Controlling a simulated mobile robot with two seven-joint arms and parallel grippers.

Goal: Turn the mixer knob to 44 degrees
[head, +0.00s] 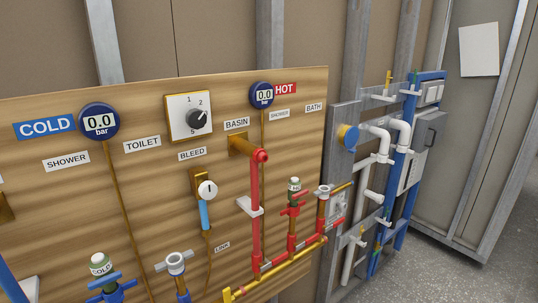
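A black round knob (198,120) is mounted on a white square plate (176,108) on the wooden board. Numerals 1, 2 and 5 can be read around it, and its light pointer mark seems to aim up and right, near the 2. No label on it says mixer, so I cannot confirm it is the mixer knob. Neither of my grippers shows in this view.
The wooden board (60,200) carries a cold gauge (99,122) and a hot gauge (262,95), both reading 0.0 bar. A red pipe (256,215), valves and a small white dial (207,189) stick out below. Blue and white pipes stand right; floor there is clear.

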